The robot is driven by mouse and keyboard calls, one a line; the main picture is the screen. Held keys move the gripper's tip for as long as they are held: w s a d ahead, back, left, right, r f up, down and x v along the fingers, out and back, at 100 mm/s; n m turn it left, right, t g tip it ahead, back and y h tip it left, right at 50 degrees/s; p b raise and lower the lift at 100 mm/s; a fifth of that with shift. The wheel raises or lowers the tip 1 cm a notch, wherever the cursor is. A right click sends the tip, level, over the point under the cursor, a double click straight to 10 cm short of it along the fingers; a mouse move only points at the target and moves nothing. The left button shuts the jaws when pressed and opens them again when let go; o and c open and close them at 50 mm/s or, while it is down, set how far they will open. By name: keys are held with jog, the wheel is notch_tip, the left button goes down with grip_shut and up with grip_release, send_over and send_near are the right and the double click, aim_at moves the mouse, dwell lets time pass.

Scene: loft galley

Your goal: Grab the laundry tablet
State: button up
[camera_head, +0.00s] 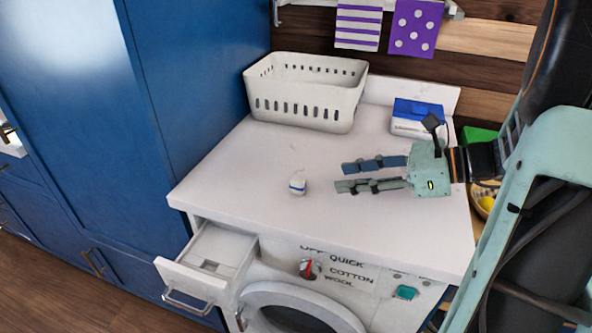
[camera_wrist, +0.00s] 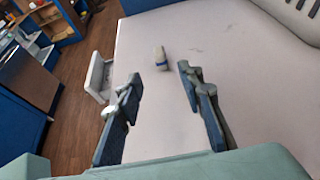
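The laundry tablet (camera_head: 297,186) is a small white block with a blue band. It lies on the white countertop (camera_head: 240,180), near the front edge above the washing machine. In the wrist view the tablet (camera_wrist: 160,58) lies beyond the fingertips, roughly between their lines. My gripper (camera_head: 342,177) is open and empty, to the right of the tablet and apart from it. Its two fingers point left toward the tablet. In the wrist view the open fingers (camera_wrist: 158,75) show with bare countertop between them.
A white perforated basket (camera_head: 305,98) stands at the back left. A blue and white box (camera_head: 415,115) stands at the back right behind my gripper. The detergent drawer (camera_head: 205,262) is pulled open below the counter's front left. A tall blue cabinet (camera_head: 200,80) borders the left. The counter around the tablet is clear.

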aim_at(304, 180)
jog(key=x, duration=0.4)
jog(key=shift+w+a+f+b, duration=0.1)
jog(key=shift+a+f+b, duration=0.1)
jog(key=shift+a+b, duration=0.15)
jog(key=x, duration=0.4)
jog(key=b+x, duration=0.1)
jog(key=shift+w+a+r, duration=0.1)
jog(key=shift+w+a, duration=0.05)
jog(key=shift+a, duration=0.3)
grip_shut()
